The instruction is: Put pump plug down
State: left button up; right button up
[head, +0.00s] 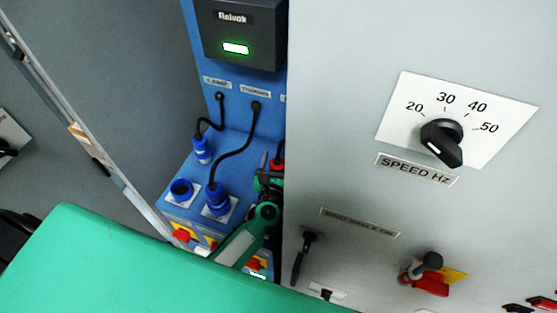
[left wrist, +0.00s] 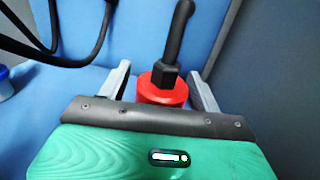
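A red plug (left wrist: 163,92) with a black, upward-pointing cable end stands between the two grey fingers of my left gripper (left wrist: 160,82) in the left wrist view. A gap shows between the plug and each finger, so the gripper looks open around it. In the head view the red plug (head: 277,164) shows only in part, beside the grey panel's edge. My left gripper (head: 268,177) is in front of it there and hides its base. Labels above the cables are too small to read, so I cannot confirm which plug is the pump's. My right gripper is not in view.
The grey panel with the speed dial (head: 441,140) closes off the right side. Red switches (head: 182,235) line the front.

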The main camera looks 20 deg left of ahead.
pick_arm(q)
jog(key=shift+r, duration=0.1)
jog(key=shift+r, duration=0.1)
jog(key=s, duration=0.2)
jog(key=s+b, duration=0.1)
jog(key=s, duration=0.1)
jog(key=s+d+b, duration=0.1)
jog(key=s, duration=0.1)
jog(key=shift+f, duration=0.2)
jog(key=shift+s+d+r, duration=0.15)
jog(key=shift+s, duration=0.55)
jog(key=shift+s, duration=0.1)
